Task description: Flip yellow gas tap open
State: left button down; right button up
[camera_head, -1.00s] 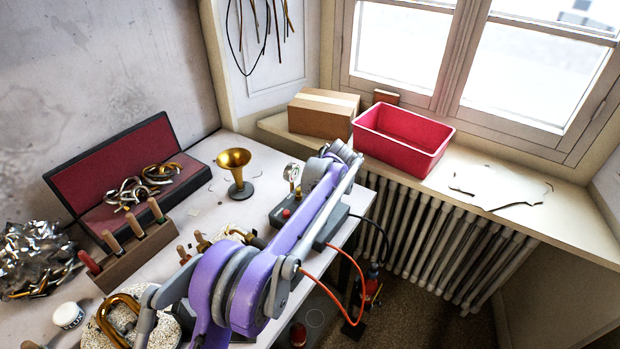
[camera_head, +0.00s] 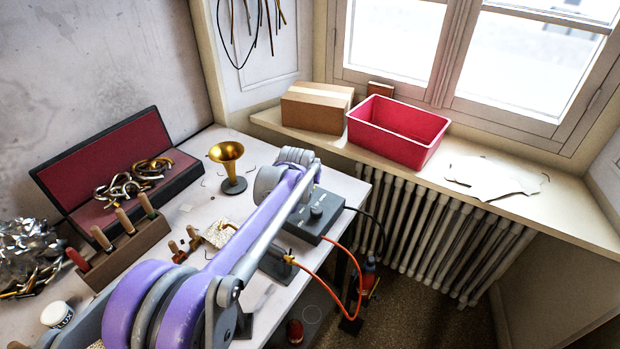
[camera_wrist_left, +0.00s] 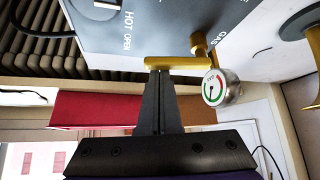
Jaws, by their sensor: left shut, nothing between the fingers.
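The yellow gas tap lever (camera_wrist_left: 180,63) lies crosswise in the left wrist view, beside "OPEN" and "GAS" lettering on a dark grey control box (camera_wrist_left: 130,30). A round pressure gauge (camera_wrist_left: 213,88) sits by its right end. My left gripper (camera_wrist_left: 160,73) is shut and empty, its fingertips at the lever's left half. They overlap it in view; I cannot tell whether they touch. In the head view the control box (camera_head: 326,200) with its knob shows beyond my left arm, which hides the tap and gauge. My right gripper is not in view.
A red-lined case (camera_head: 110,160) and a wooden tool rack (camera_head: 128,248) are farther left. An orange hose (camera_head: 335,293) and black cable hang off the table edge. A red bin (camera_head: 398,133) and cardboard box (camera_head: 316,108) sit on the sill.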

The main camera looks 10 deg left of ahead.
pick_arm(q)
jog(key=shift+s+a, duration=0.15)
jog(key=shift+s, duration=0.35)
dwell(0.5)
